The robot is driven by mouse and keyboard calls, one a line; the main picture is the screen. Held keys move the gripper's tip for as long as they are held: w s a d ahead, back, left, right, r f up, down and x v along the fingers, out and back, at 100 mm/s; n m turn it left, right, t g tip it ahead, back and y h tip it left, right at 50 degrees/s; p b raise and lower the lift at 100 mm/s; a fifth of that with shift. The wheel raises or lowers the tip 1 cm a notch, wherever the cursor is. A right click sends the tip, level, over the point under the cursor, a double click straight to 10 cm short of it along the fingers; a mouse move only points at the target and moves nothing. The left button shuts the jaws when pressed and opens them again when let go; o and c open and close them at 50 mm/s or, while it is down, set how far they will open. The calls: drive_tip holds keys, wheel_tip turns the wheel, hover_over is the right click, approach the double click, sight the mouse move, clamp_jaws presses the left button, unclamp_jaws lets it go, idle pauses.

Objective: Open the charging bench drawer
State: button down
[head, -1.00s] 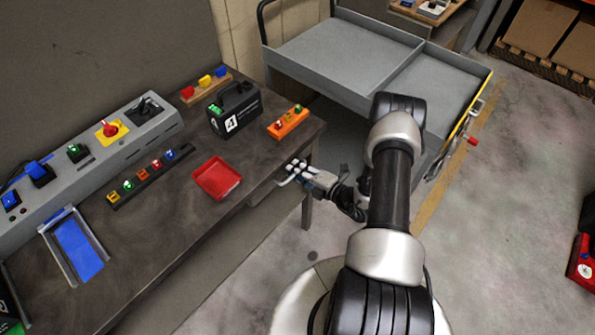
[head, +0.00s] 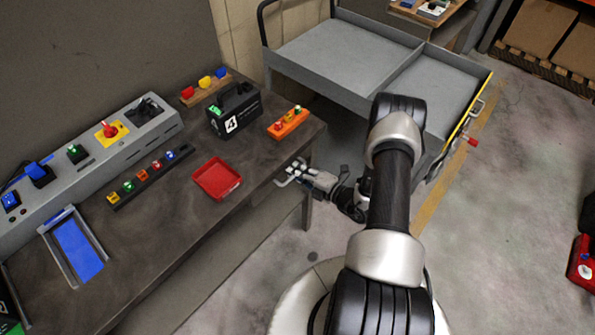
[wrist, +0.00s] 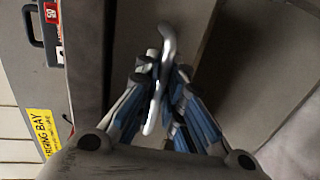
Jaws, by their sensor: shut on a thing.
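The charging bench (head: 150,225) stands on the left in the head view, with its drawer (head: 262,196) under the front edge near the right end. In the wrist view the drawer front (wrist: 145,25) shows beside the dark bench edge, with a curved silver handle (wrist: 167,55). My gripper (head: 291,173) is at the handle, just outside the bench edge. In the wrist view its fingers (wrist: 158,80) are shut on the handle, one on each side of it. The inside of the drawer is not visible.
A red tray (head: 217,178), a black case (head: 235,112) and an orange block (head: 288,123) are on the bench top. A grey cart (head: 345,55) stands behind my arm. A yellow "charging bay" label (wrist: 42,135) shows in the wrist view.

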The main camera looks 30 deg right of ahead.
drive_tip(key=f+v, duration=0.2)
drive_tip(key=v, duration=1)
drive_tip(key=s+f+v, duration=0.1)
drive_tip(key=f+v, duration=0.2)
drive_tip(key=v, duration=0.8)
drive_tip(key=shift+s+d, duration=0.25)
drive_tip(key=shift+s, duration=0.15)
drive_tip(key=shift+r, duration=0.15)
drive_tip(key=c, duration=2)
unclamp_jaws()
drive_tip(key=shift+o, duration=0.2)
drive_tip(key=v, duration=1.2)
